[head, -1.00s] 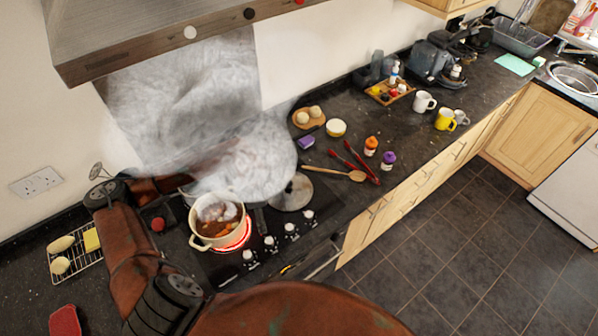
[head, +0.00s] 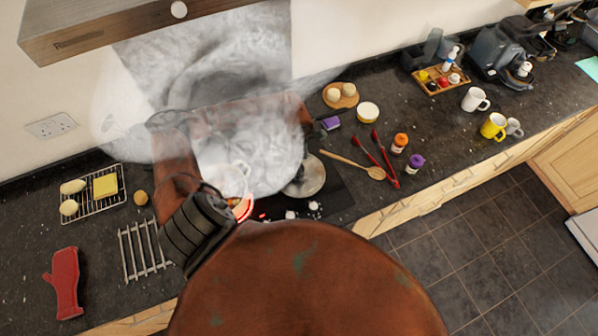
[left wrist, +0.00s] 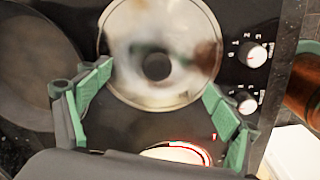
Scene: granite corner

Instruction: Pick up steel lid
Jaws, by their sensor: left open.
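The steel lid (head: 306,181) is a round, shiny disc lying on the dark hob, right of the steaming pot, partly veiled by steam. In the left wrist view the lid (left wrist: 165,38) fills the upper middle, with a black round knob (left wrist: 157,66) at its centre. My left gripper (left wrist: 158,80) is open and empty, its green-padded fingers spread on either side of the lid's near part. Whether they touch the rim I cannot tell. My right gripper is not in view.
The pot (head: 227,180) steams on a glowing red ring (head: 243,208), which also shows at the wrist view's bottom (left wrist: 180,153). A dark pan (left wrist: 35,65) is left of the lid, control knobs (left wrist: 250,53) right. A wooden spoon (head: 350,164) and red tongs (head: 386,162) lie further right.

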